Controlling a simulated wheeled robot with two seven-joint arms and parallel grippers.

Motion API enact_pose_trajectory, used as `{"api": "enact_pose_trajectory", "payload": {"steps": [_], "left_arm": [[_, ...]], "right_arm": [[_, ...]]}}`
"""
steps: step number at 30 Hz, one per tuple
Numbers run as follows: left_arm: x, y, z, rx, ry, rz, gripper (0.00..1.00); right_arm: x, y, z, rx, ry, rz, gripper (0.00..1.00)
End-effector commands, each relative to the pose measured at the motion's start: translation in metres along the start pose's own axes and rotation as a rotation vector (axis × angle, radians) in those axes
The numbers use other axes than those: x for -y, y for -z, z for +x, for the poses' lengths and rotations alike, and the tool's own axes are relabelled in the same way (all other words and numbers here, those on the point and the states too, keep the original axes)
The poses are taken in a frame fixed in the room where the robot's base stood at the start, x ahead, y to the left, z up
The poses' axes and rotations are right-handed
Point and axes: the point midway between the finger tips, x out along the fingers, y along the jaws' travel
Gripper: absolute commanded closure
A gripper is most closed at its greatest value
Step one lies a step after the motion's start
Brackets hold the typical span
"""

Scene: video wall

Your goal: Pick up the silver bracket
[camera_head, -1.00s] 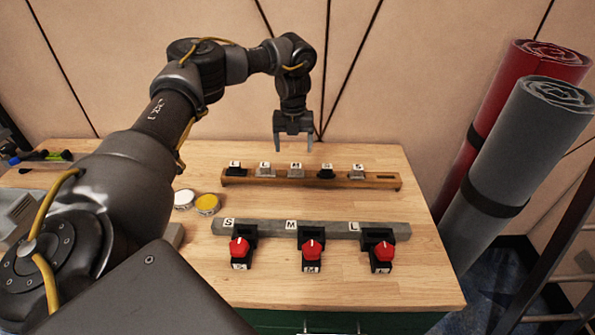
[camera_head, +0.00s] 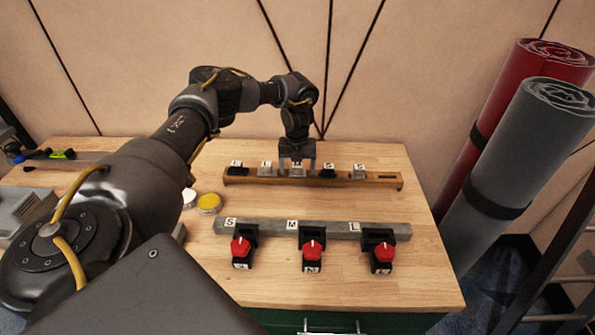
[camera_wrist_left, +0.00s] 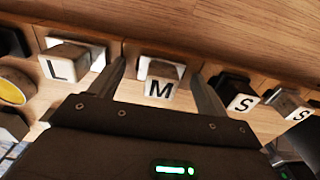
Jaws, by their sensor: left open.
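Several small brackets with letter tags sit in a row on a wooden rack (camera_head: 340,181). A silver bracket tagged M (camera_head: 297,173) is in the middle; it also shows in the left wrist view (camera_wrist_left: 161,84). Other silver ones are tagged L (camera_head: 265,171) and S (camera_head: 359,174). My left gripper (camera_head: 297,158) is open above the M bracket, pointing down. In the left wrist view its fingers (camera_wrist_left: 160,72) stand on either side of the M bracket, with gaps, and the bracket is not gripped. My right gripper is not in view.
Black brackets tagged L (camera_head: 235,169) and S (camera_head: 327,172) stand on the rack. In front lies a grey bar (camera_head: 270,228) marked S, M, L with red-knobbed clamps (camera_head: 312,250). A yellow-topped tin (camera_head: 208,203) is at the left. Bare tabletop lies between rack and bar.

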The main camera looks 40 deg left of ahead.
Motion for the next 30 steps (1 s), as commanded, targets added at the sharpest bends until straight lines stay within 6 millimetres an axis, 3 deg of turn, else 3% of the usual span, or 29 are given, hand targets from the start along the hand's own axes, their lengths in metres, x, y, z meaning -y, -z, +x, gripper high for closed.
{"api": "enact_pose_trajectory", "payload": {"steps": [4, 16, 25, 30], "left_arm": [[0.000, 0.000, 0.000, 0.000, 0.000, 0.000, 0.26], [0.000, 0.000, 0.000, 0.000, 0.000, 0.000, 0.79], [0.001, -0.001, -0.005, 0.001, 0.003, 0.000, 0.79], [0.002, -0.001, -0.032, 0.003, 0.005, 0.001, 0.79]], "right_arm": [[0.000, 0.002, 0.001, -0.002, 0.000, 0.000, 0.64], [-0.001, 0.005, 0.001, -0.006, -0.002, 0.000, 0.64], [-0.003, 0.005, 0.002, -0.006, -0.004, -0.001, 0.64], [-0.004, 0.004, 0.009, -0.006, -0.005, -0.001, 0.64]]}}
